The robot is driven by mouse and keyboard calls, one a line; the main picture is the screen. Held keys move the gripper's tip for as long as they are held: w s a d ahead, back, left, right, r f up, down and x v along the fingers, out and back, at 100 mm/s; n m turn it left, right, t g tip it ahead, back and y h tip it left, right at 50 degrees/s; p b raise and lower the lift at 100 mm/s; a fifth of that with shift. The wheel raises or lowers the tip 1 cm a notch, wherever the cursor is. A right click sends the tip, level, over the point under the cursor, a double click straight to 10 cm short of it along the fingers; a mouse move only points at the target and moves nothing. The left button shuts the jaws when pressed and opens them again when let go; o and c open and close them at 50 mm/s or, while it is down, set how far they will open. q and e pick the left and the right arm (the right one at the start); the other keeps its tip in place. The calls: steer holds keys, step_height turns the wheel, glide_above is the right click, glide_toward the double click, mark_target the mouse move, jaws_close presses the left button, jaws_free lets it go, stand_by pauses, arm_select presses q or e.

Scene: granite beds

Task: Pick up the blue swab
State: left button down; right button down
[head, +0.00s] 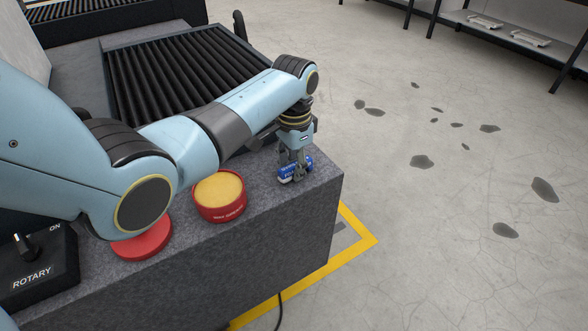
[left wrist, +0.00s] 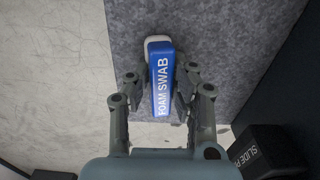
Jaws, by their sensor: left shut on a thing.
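The blue swab (head: 287,172) is at the right end of the granite bed (head: 262,213) in the head view. In the left wrist view it is a blue block (left wrist: 162,84) lettered "FOAM SWAB" with a white end. My left gripper (head: 296,175) points down over it, with its fingers shut on the swab. In the left wrist view the fingers (left wrist: 160,92) lie on both sides of the blue block. Whether the swab touches the granite is hard to tell. My right gripper is not in view.
A red tin (head: 220,212) with yellow contents stands left of the swab, its red lid (head: 143,243) beside it. A black "ROTARY" switch box (head: 38,268) is at the far left. Black ribbed covers (head: 170,80) lie behind. The bed's edge drops to the floor close by.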

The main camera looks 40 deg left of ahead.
arm_select(q)
steer(key=shift+r, duration=0.1)
stand_by(0.3)
steer(key=r, duration=0.1)
steer(key=r+p, duration=0.1)
steer(key=r, duration=0.2)
steer(key=shift+w+d+r, duration=0.2)
steer(key=shift+d+r, duration=0.05)
steer(key=shift+r, duration=0.05)
steer(key=w+d+r, duration=0.4)
steer(key=d+r, duration=0.2)
steer(key=d, duration=0.4)
steer(key=shift+d, duration=0.15)
steer(key=shift+r, duration=0.1)
steer(key=c, duration=1.9)
jaws_free()
jaws_close()
